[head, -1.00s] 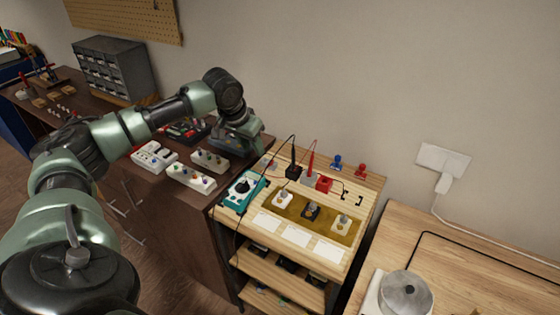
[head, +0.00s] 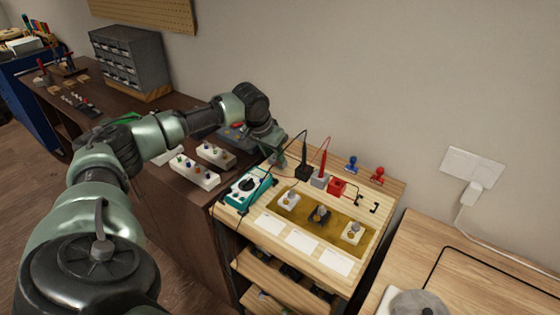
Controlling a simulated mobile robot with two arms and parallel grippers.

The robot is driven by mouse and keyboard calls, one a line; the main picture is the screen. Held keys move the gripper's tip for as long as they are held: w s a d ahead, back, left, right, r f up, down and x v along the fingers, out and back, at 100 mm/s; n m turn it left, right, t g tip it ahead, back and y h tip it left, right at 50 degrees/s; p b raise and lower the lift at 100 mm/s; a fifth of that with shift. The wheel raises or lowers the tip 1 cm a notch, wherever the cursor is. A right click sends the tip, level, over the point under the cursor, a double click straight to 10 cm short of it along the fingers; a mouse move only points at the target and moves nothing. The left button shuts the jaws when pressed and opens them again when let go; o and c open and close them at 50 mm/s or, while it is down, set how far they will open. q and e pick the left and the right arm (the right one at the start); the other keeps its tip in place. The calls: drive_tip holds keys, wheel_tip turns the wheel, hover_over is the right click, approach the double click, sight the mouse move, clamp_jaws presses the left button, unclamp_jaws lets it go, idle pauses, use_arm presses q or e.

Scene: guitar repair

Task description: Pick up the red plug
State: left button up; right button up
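A small red upright piece (head: 379,175), which looks like the red plug, stands at the back right of the light wooden bench (head: 392,207). A similar blue piece (head: 352,164) stands to its left. A red block (head: 337,187) sits in front of them, next to a grey block (head: 319,180) with a red probe (head: 323,155) upright in it. My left gripper (head: 279,157) is over the back left of the bench, left of the black probe (head: 304,148) and apart from the red piece. Its fingers are small and dark, so their opening is unclear. My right gripper is out of view.
A teal multimeter (head: 247,187) with cables lies at the bench's left. Several knobs stand on a yellow-brown mat (head: 315,231), with white cards (head: 302,240) in front. White pedal-like boxes (head: 194,170) lie on the dark cabinet. The wall is close behind.

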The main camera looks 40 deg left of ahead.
sight(276, 163)
use_arm(q)
drive_tip(key=x, duration=0.4)
drive_tip(key=shift+w+a+r, duration=0.1)
drive_tip(key=shift+w+a, duration=0.05)
drive_tip(key=shift+a, duration=0.1)
clamp_jaws()
drive_tip(key=shift+r, duration=0.2)
